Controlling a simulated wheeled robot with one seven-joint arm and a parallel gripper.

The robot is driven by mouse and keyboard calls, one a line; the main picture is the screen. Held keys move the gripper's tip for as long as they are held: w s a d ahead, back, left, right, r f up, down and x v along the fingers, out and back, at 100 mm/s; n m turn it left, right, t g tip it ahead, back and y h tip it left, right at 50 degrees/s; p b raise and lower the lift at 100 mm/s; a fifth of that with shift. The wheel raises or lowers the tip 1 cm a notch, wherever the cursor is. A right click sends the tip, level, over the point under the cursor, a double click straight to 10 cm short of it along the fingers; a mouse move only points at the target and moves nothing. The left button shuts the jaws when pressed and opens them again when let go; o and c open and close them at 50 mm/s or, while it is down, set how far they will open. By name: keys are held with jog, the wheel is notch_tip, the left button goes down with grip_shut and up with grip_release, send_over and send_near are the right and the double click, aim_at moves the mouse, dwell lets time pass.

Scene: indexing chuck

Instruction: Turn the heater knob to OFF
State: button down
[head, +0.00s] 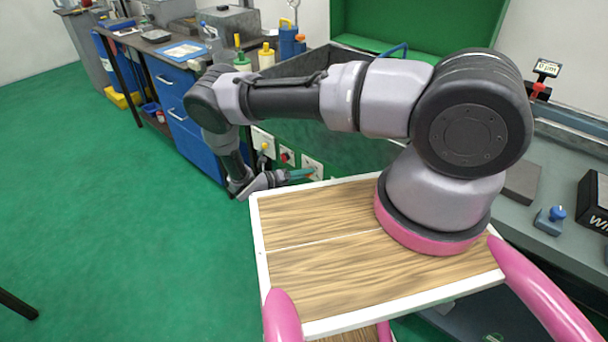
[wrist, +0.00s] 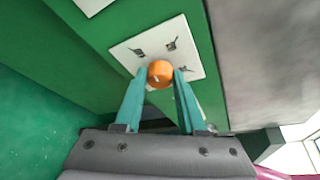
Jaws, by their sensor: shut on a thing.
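The heater knob (wrist: 160,73) is a round orange knob on a square white plate (wrist: 125,50) in the wrist view. The plate is fixed to a green face and carries dark marks around the knob, too small to read. A small pale mark shows on the knob's lower left. My gripper (wrist: 160,76) has its two teal fingertips on either side of the knob, shut on it. In the head view my gripper (head: 306,173) reaches a white plate (head: 314,163) on the green machine's side; the knob is hidden there.
Another white plate with a red button (head: 286,157) and one with a yellowish part (head: 263,144) sit to the left on the same green face. A blue drawer bench (head: 180,110) stands further left.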

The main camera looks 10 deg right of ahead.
jog(key=n+h, duration=0.1)
jog(key=n, duration=0.3)
jog(key=n+h, duration=0.1)
jog(key=shift+w+a+f+n+h, duration=0.1)
jog(key=shift+a+f+n+h, duration=0.05)
jog(key=shift+f+n+h, duration=0.2)
jog(key=shift+r, duration=0.1)
dwell(0.5)
jog(key=c, duration=0.5)
grip_release()
jog(key=shift+g, duration=0.4)
jog(key=v, duration=1)
jog(key=shift+a, duration=0.35)
